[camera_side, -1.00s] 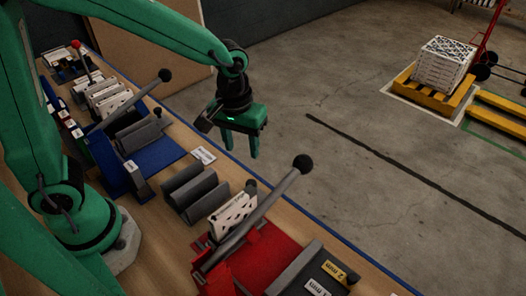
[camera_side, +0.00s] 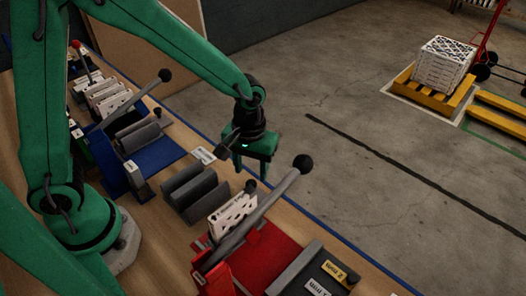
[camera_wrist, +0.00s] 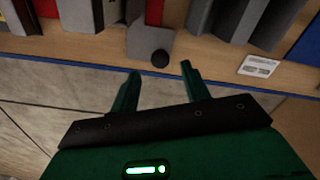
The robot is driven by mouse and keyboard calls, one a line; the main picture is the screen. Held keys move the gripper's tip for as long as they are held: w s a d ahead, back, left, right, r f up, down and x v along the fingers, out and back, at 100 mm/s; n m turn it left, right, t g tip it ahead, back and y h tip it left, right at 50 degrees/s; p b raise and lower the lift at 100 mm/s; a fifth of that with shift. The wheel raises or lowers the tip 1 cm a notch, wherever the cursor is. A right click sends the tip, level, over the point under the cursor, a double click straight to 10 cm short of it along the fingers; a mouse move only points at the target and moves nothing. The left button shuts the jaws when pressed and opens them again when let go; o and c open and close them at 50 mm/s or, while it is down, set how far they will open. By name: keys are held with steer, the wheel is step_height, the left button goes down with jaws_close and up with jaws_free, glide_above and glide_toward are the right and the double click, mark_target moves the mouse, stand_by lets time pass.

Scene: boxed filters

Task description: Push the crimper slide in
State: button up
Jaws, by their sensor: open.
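A small dark knob (camera_side: 250,186) shows beside the white perforated filter piece (camera_side: 232,215), near the red crimper base (camera_side: 265,255). I take it as the slide's knob. In the wrist view the knob (camera_wrist: 160,58) sits at the end of a grey block (camera_wrist: 148,40), close to the bench edge. My gripper (camera_side: 252,169) hangs above the knob in the side view, fingers pointing down, open and empty. In the wrist view my fingertips (camera_wrist: 160,70) lie to either side of the knob. I cannot tell the gap in depth.
A long grey lever with a black ball (camera_side: 303,164) rises from the red base, right of my gripper. A grey slotted rack (camera_side: 192,192), a white label card (camera_side: 203,155) and a blue fixture (camera_side: 160,155) with another lever stand to the left.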

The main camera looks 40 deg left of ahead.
mark_target(251, 182)
steer(key=shift+f, duration=2.05)
jaws_close()
